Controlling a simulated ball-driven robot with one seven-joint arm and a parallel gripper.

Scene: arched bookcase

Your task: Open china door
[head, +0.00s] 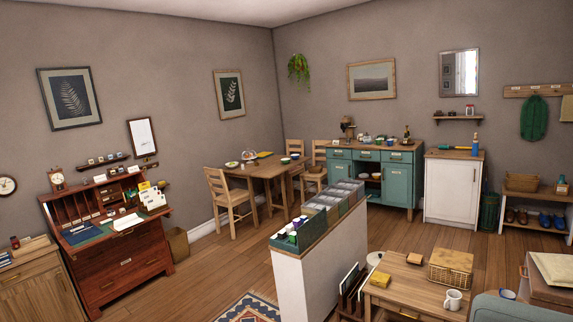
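No door is marked as the china door in a way I can read from here. A teal sideboard (398,181) stands at the back wall, with drawers along its top and an open middle niche holding a few dishes. Its right door front (397,184) looks shut; its left side is partly hidden by the low divider. A white cabinet (453,190) with a wooden top stands to its right, and its front looks shut. My gripper is not in the picture.
A low white divider (323,268) topped with teal boxes stands in the middle foreground. A wooden table (256,171) with chairs is behind it. A red-brown desk (118,261) is at left. A coffee table (412,288) is front right. Bare floor (202,264) lies between desk and divider.

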